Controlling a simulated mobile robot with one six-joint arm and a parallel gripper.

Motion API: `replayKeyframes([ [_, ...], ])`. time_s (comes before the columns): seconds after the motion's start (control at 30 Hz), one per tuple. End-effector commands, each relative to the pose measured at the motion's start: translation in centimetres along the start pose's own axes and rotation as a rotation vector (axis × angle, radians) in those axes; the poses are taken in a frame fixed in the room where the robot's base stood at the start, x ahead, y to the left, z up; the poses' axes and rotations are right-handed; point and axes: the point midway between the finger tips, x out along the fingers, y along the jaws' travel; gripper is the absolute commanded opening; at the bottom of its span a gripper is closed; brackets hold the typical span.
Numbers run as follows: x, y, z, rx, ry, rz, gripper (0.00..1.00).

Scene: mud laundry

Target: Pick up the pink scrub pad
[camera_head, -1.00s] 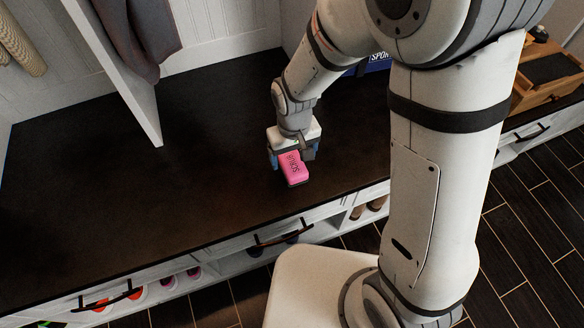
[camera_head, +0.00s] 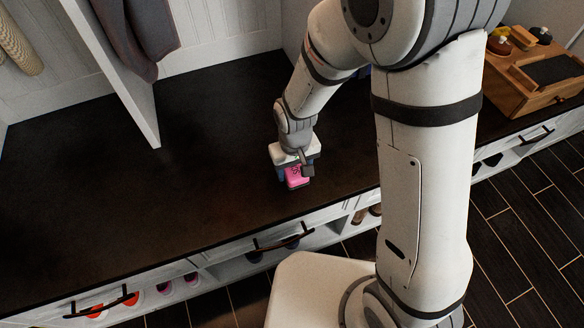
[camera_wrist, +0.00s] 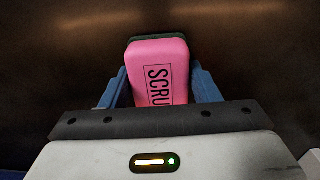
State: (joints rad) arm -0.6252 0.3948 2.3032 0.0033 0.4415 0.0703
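The pink scrub pad (camera_head: 297,177) lies on the dark bench top, near its front edge. In the wrist view the pad (camera_wrist: 160,70) shows a pink top with dark lettering and a dark far end. My gripper (camera_head: 296,172) points down over the pad. In the wrist view its two blue fingers (camera_wrist: 160,85) stand on either side of the pad, with narrow dark gaps beside it; the fingers look open around it. Much of the pad is hidden by my gripper in the head view.
The dark bench top (camera_head: 130,190) is clear to the left. A white divider (camera_head: 125,75) and a hanging grey garment (camera_head: 140,40) stand at the back left. A wooden box (camera_head: 535,75) sits at the far right. Drawers and shoe cubbies are below the front edge.

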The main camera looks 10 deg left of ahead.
Motion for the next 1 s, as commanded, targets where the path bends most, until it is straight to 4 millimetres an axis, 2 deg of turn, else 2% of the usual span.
replayKeyframes([
  [0.03,0.0,0.0,0.0,0.0,0.0,0.0,0.51],
  [0.33,0.0,0.0,0.0,0.001,0.0,0.0,0.28],
  [0.57,-0.6,0.0,0.0,0.001,0.001,0.0,0.28],
  [1.0,-8.6,0.1,-0.1,0.002,0.001,0.001,0.28],
])
